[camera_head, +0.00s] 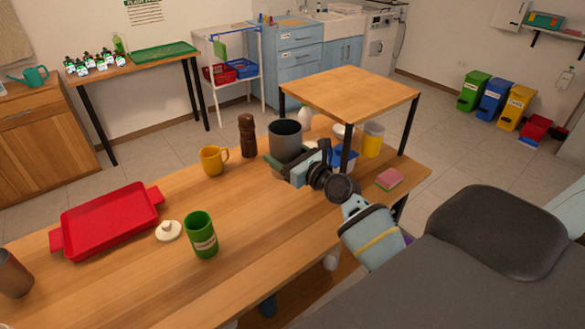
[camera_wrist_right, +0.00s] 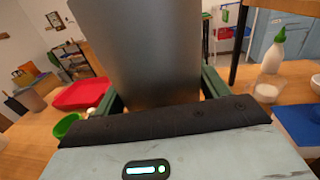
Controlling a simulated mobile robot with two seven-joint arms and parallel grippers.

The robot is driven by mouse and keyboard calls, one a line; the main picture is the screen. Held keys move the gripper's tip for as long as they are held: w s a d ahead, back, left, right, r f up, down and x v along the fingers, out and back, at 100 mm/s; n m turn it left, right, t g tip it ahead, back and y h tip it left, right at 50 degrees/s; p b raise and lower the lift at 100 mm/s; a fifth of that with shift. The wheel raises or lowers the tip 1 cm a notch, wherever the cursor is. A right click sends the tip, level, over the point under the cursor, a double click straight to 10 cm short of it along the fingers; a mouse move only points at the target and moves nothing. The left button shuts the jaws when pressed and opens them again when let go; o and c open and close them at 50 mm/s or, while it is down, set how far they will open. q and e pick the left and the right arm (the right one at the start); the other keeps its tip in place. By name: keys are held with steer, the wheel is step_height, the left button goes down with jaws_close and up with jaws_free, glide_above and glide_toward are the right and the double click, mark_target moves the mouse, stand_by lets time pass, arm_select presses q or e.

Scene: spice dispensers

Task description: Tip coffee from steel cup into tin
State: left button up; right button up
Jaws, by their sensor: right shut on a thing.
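The steel cup (camera_head: 285,138) is a grey, upright, open-topped cylinder towards the far part of the wooden table. My right gripper (camera_head: 292,160) is shut around it, with dark green fingers on either side. In the right wrist view the cup (camera_wrist_right: 145,50) fills the middle between the fingers. Its contents are hidden, and I cannot tell whether its base touches the table. The tin (camera_head: 201,235) is green with a pale label, upright and open, nearer and to the left of the cup. It also shows in the right wrist view (camera_wrist_right: 66,125). My left gripper is not in view.
A cream lid (camera_head: 168,231) lies between the tin and a red tray (camera_head: 108,222). A yellow mug (camera_head: 213,160) and a brown pepper mill (camera_head: 247,136) stand left of the cup. A small raised table (camera_head: 350,95) stands behind. Bare tabletop lies between cup and tin.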

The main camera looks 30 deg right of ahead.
steer(key=shift+r, duration=0.4)
steer(key=shift+s, duration=0.1)
